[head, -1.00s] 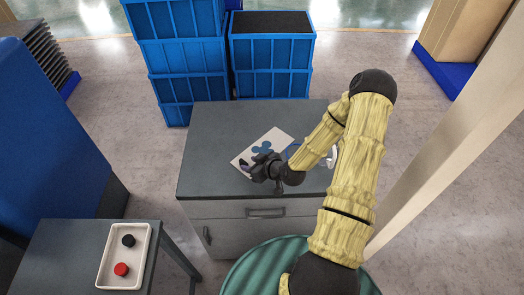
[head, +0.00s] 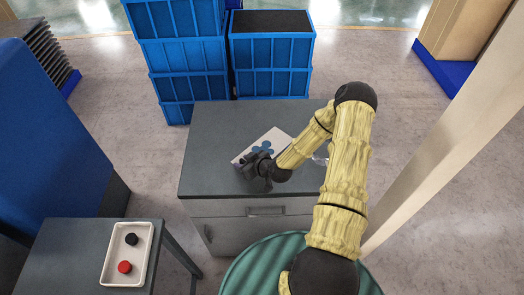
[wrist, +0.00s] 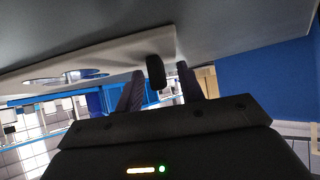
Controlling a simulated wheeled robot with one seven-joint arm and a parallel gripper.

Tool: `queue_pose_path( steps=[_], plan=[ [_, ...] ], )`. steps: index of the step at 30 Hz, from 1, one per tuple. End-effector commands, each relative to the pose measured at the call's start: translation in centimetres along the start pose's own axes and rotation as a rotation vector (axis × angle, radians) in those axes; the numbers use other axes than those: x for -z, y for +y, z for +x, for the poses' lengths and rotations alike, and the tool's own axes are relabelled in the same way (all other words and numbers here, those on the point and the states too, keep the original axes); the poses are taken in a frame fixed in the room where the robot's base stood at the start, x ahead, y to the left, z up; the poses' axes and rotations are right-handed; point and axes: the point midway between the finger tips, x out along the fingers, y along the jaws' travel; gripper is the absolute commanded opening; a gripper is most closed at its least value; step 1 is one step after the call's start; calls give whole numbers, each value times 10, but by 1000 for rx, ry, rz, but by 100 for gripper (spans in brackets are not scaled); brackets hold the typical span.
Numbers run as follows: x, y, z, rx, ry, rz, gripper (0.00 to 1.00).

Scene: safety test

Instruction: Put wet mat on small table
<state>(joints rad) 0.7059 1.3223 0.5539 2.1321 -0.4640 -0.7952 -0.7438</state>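The wet mat (head: 272,133), a flat white sheet with blue patches, lies on the grey cabinet top (head: 215,125). My arm hides its near right part. My gripper (head: 246,163) is at the mat's near left end, low over the cabinet. In the wrist view my gripper (wrist: 160,71) has its fingers apart, one on each side of a small black piece (wrist: 155,72) at the end of the mat (wrist: 120,50). Gaps show beside that piece; I cannot tell whether it touches a finger. The small table (head: 70,250) stands at the lower left.
A white tray (head: 107,268) on the small table holds a black disc (head: 131,239) and a red disc (head: 124,267). Blue crates (head: 270,55) stand behind the cabinet. A blue block (head: 60,140) is at left, a pale post (head: 440,140) at right.

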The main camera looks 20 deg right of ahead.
Motion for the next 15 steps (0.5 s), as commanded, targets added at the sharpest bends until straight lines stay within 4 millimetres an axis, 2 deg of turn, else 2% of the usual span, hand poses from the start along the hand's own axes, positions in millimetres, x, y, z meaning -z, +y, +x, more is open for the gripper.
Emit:
queue_pose_path(
  steps=[12, 15],
  plan=[
    [0, 0, 0, 0, 0, 0, 38],
    [0, 0, 0, 0, 0, 0, 19]
  ],
)
